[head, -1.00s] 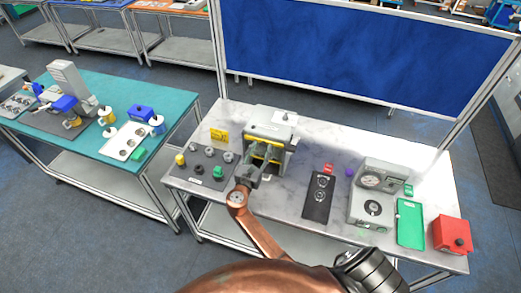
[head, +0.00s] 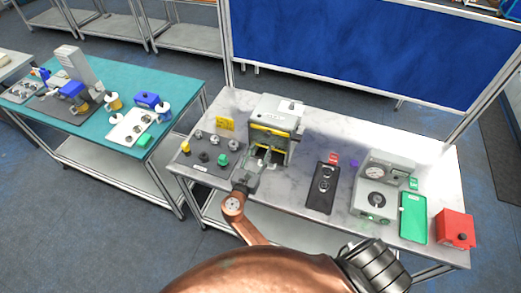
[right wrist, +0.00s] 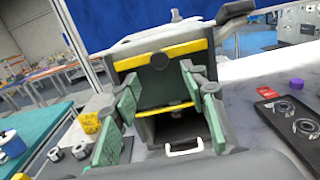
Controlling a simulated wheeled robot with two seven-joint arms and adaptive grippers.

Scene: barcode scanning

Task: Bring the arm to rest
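My right gripper (head: 264,160) is in front of a grey machine (head: 275,112) with yellow bars, at the left part of the marble-topped table. In the right wrist view the gripper (right wrist: 165,97) is open, its green-padded fingers apart with nothing held between them. Beyond the fingers is the machine's dark opening with yellow bars (right wrist: 165,108) and a white handle (right wrist: 184,147) low in front. My copper-coloured right arm reaches up from the bottom of the head view. My left gripper is not in view.
Left of the machine is a grey panel (head: 190,166) with several knobs. To the right are a black panel (head: 322,188), a gauge unit (head: 374,185), a green tray (head: 413,218) and a red box (head: 455,228). A blue board (head: 360,50) stands behind.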

